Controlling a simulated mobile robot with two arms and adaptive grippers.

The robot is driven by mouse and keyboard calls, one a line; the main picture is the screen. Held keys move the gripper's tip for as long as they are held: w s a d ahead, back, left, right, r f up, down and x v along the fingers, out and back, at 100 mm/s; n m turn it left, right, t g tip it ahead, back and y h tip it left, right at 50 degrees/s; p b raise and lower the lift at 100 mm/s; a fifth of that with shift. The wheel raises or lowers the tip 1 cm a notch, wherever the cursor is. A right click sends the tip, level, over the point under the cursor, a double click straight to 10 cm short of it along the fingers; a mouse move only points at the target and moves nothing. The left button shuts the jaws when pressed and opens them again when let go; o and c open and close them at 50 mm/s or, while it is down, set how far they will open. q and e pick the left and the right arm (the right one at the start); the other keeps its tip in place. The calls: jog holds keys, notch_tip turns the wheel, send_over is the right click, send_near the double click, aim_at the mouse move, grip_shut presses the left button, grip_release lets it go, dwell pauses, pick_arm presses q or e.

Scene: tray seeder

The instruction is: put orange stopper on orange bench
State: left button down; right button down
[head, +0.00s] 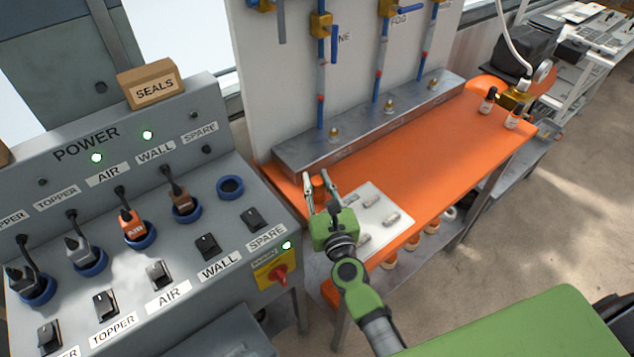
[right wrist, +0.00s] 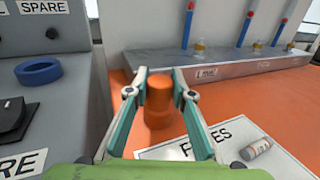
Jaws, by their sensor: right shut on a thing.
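The orange stopper (right wrist: 158,102) is a small cylinder with a narrower top, seen upright between the fingers in the right wrist view. My right gripper (head: 319,182) is shut on it; its fingers (right wrist: 160,92) stand on either side. In the head view the stopper is hard to tell from the orange behind it. The orange bench (head: 425,150) runs from the grey panel to the back right, and its top (right wrist: 238,100) shows behind the stopper. The stopper is over the bench's left end, low down; I cannot tell if it touches. My left gripper is not in view.
A white fuse mat (head: 372,199) with several grey fuses lies beside the gripper. A grey metal manifold (head: 300,153) lines the bench's back edge. The power panel (head: 225,225) stands close on the left. The middle of the bench is clear; small bottles (head: 487,100) stand farther right.

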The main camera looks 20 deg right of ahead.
jog(key=c, duration=1.8)
grip_release()
jog(key=shift+o, duration=0.2)
jog(key=shift+r+p, duration=0.2)
jog(key=shift+p, duration=0.2)
jog(key=s+b, duration=0.1)
jog(key=s, duration=0.2)
jog(key=s+b, duration=0.1)
jog(key=s, duration=0.3)
jog(key=s+b, duration=0.1)
jog(key=s, duration=0.2)
jog(key=shift+s+a+f, duration=0.25)
jog(key=shift+s+a, duration=0.05)
jog(key=shift+s+r, duration=0.15)
jog(key=shift+s, duration=0.6)
